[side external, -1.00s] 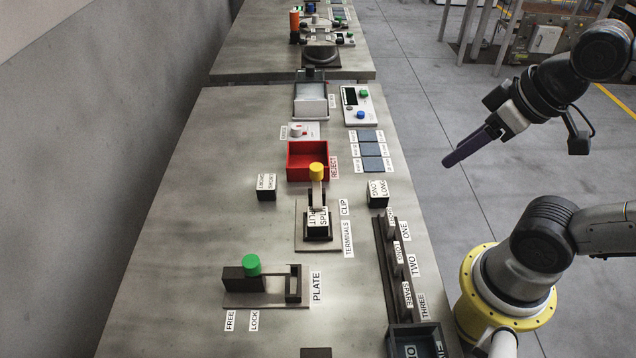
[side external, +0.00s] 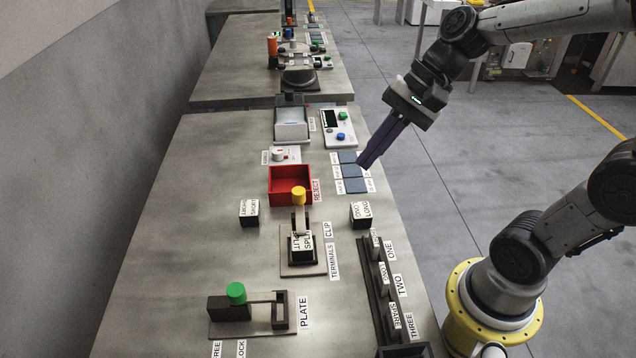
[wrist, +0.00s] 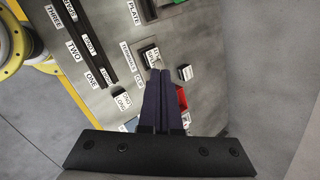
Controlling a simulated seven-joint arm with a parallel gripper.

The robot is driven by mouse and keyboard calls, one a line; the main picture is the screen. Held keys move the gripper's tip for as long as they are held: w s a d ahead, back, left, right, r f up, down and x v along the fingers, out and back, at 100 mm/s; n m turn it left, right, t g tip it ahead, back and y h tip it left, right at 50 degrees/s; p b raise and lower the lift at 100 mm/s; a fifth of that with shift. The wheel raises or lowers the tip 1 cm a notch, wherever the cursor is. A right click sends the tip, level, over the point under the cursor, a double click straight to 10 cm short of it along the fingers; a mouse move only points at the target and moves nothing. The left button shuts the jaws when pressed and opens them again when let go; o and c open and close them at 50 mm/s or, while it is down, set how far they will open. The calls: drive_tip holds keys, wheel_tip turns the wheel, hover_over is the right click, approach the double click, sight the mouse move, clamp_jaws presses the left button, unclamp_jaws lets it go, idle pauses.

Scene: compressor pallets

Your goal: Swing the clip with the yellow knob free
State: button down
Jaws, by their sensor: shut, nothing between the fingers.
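The clip's yellow knob (side external: 299,195) tops an upright lever (side external: 299,220) on the terminals fixture (side external: 285,262), beside the CLIP and TERMINALS labels. A block marked SPLIT (side external: 300,246) sits in this fixture. My gripper (side external: 364,163) is shut and empty, its long dark fingers together, above the right side of the bench. It is apart from the knob, up and to the right of it in the side view. In the wrist view, my gripper's fingertips (wrist: 161,73) cover part of the clip; the SPLIT block (wrist: 151,56) shows just beyond them.
A red REJECT bin (side external: 275,188) stands behind the clip. Small blocks stand left (side external: 249,213) and right (side external: 361,215) of it. The green-knobbed plate fixture (side external: 237,293) is in front, and a rail with several slots (side external: 378,290) is at right. The bench's left side is clear.

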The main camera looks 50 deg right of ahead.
sight(298, 193)
drive_tip(key=w+d+f+m+y, duration=0.1)
drive_tip(key=w+d+f+m, duration=0.3)
drive_tip(key=d+f+m, duration=0.2)
drive_tip(key=w+d+f+m+t+y, duration=0.1)
drive_tip(key=w+d+f+m, duration=0.4)
drive_tip(key=d, duration=0.3)
drive_tip(key=shift+d+f+m, duration=0.15)
drive_tip(key=shift+f+m, duration=0.25)
drive_tip(key=shift+f, duration=0.05)
drive_tip(key=w+a+r+x, duration=0.1)
drive_tip(key=r+x, duration=0.1)
drive_tip(key=x, duration=1)
drive_tip(key=shift+w+a+f, duration=0.15)
drive_tip(key=shift+w+a, duration=0.25)
drive_tip(key=shift+a, duration=0.2)
